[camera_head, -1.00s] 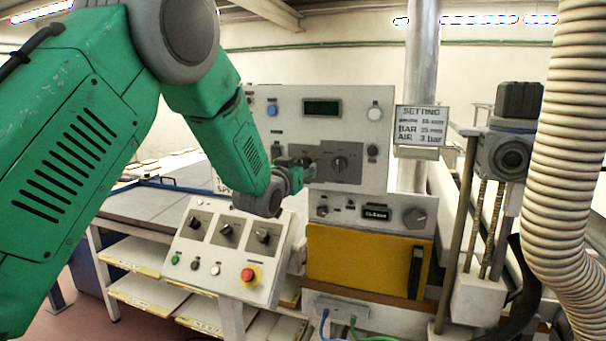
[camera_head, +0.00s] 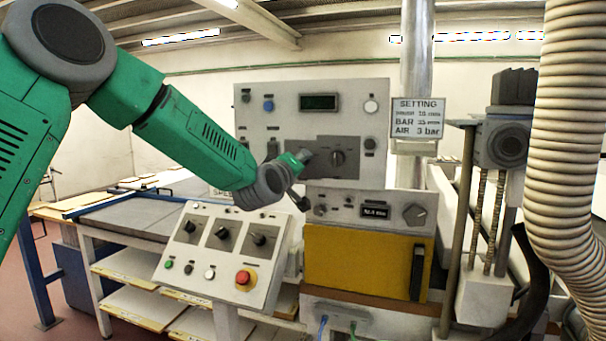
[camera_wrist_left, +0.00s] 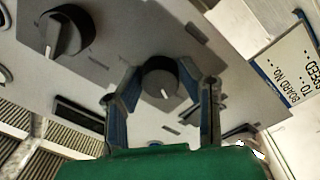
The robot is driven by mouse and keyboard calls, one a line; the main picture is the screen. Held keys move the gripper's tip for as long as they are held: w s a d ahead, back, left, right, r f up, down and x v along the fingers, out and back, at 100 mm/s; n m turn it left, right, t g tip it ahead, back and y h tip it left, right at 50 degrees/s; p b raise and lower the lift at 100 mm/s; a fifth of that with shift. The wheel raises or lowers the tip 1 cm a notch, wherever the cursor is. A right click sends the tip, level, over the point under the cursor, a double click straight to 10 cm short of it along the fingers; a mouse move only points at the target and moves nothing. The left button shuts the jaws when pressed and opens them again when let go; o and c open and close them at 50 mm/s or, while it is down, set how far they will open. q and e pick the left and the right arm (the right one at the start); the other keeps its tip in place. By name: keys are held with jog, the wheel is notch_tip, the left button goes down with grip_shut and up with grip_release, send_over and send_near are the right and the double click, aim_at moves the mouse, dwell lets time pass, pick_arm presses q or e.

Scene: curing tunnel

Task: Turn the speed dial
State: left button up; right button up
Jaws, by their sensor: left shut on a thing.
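The control panel (camera_head: 355,105) stands upright in the head view, with a dark plate carrying two dials. My left gripper (camera_head: 302,157) reaches in from the left to the plate's left dial, which it mostly hides there. In the left wrist view this black dial (camera_wrist_left: 160,77) with a white mark sits between the two fingers of my left gripper (camera_wrist_left: 162,88), which is shut on it. The plate's other dial (camera_head: 338,157) is free, just right of the gripper; it also shows in the left wrist view (camera_wrist_left: 65,32). I cannot read the dials' labels. My right gripper is not in view.
A sloped box (camera_head: 222,255) with several knobs and a red stop button (camera_head: 245,278) stands below my left arm. A yellow door (camera_head: 365,262) is under the panel. A settings sign (camera_head: 418,118) and ribbed hose (camera_head: 560,130) are at right. A paper card (camera_wrist_left: 285,75) shows in the wrist view.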

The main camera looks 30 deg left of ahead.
pick_arm(q)
jog(key=shift+a+r+n+b, duration=0.2)
jog(key=shift+r+n+b, duration=0.25)
jog(key=shift+n, duration=0.45)
jog(key=shift+f, duration=0.1)
jog(key=o, duration=1.1)
jog(key=shift+s, duration=0.1)
jog(key=shift+o, duration=0.2)
jog(key=v, duration=1.2)
jog(key=shift+s+a+f, duration=0.2)
jog(key=shift+a+f, duration=0.1)
jog(key=shift+d, duration=0.15)
